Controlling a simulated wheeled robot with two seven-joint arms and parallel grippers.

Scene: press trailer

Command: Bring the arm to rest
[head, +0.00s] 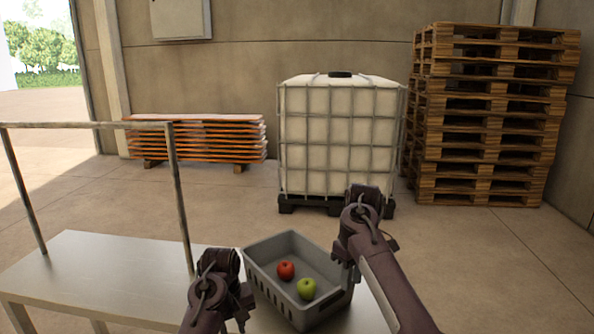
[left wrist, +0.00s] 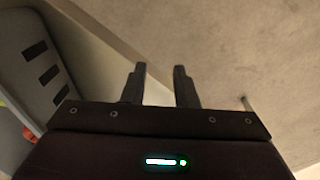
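My left gripper (left wrist: 160,85) shows in the left wrist view with its two fingers apart and nothing between them; past them is bare surface. In the head view my left gripper (head: 240,306) is beside the left wall of the grey crate, partly hidden by its own wrist. My right gripper (head: 348,268) is at the crate's right wall, its fingers mostly hidden by my arm. I cannot tell whether it is open or touching the crate.
The grey crate (head: 277,297) holds a red apple (head: 286,270) and a green apple (head: 307,289). It stands on a pale table (head: 95,266) with a metal rail (head: 90,125). Behind are a caged white tank (head: 338,135), stacked pallets (head: 490,125) and orange-edged boards (head: 215,137).

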